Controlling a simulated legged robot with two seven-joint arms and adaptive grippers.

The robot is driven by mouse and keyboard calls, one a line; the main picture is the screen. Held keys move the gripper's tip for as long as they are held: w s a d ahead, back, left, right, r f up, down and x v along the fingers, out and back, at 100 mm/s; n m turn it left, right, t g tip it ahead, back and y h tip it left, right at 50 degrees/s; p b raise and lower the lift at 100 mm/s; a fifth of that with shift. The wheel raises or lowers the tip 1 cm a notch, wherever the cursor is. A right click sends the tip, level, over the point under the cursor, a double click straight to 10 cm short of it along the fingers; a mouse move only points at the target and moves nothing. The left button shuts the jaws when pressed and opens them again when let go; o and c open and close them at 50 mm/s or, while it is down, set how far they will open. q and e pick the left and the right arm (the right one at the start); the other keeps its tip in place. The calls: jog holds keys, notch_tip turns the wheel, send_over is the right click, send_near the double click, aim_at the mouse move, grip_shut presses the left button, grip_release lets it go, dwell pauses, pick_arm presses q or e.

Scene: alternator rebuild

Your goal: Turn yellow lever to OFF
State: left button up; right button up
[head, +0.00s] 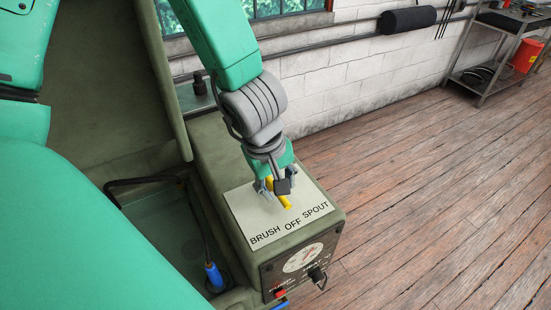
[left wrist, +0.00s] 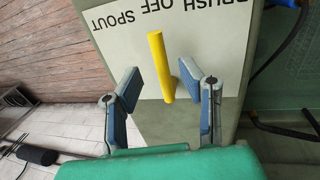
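The yellow lever (head: 286,204) sits on a white label plate (head: 247,217) printed BRUSH, OFF, SPOUT, on top of an olive-green box. In the left wrist view the lever (left wrist: 160,68) is a plain bar; its free end points near OFF, slightly toward the SPOUT side. My left gripper (head: 276,191) reaches down over the lever and partly hides it in the head view. In the left wrist view my left gripper (left wrist: 160,80) is open, with one finger on each side of the lever and gaps visible. My right gripper is not in view.
The box's front panel (head: 303,261) carries a round gauge, a black knob (head: 317,275) and a red button (head: 280,294). A blue-handled cable (head: 214,275) lies left of the box. A raised olive lid (head: 110,80) stands behind.

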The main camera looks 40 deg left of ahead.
pick_arm(q)
notch_tip(320, 180, up, 9)
jog(key=s, duration=0.1)
jog(key=shift+s+a, duration=0.15)
jog(key=shift+s, duration=0.1)
dwell(0.3)
